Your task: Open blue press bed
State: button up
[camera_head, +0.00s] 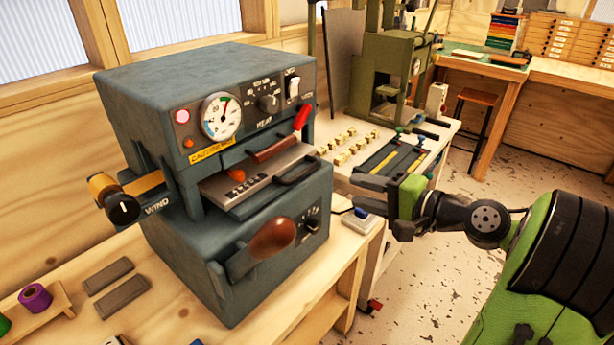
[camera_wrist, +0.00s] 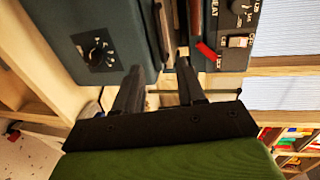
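The blue-grey press (camera_head: 210,130) stands on the wooden bench in the head view. Its bed (camera_head: 250,180) is a metal plate in the front slot, with a black handle (camera_head: 297,170) at its front edge. A brown handle (camera_head: 275,149) and a red lever (camera_head: 303,116) sit above it. My gripper is to the right of the press front, apart from the bed handle. In the wrist view, my gripper (camera_wrist: 160,70) has its two dark fingers spread with a gap between them. The press body (camera_wrist: 90,25) fills the upper left there, and the red lever shows beyond the fingertips.
A brown-knobbed lever (camera_head: 272,237) juts from the press's lower front. A black-and-orange WIND knob (camera_head: 122,210) is on its left side. A second bench (camera_head: 440,130) with small blocks and tools stands behind. Open floor (camera_head: 430,285) lies to the right.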

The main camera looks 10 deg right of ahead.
aim_at(302, 176)
jog(key=b+x, duration=0.1)
jog(key=x, duration=1.3)
jog(key=shift+w+a+f+b, duration=0.1)
jog(key=shift+w+b, duration=0.05)
jog(key=shift+b, duration=0.2)
grip_shut()
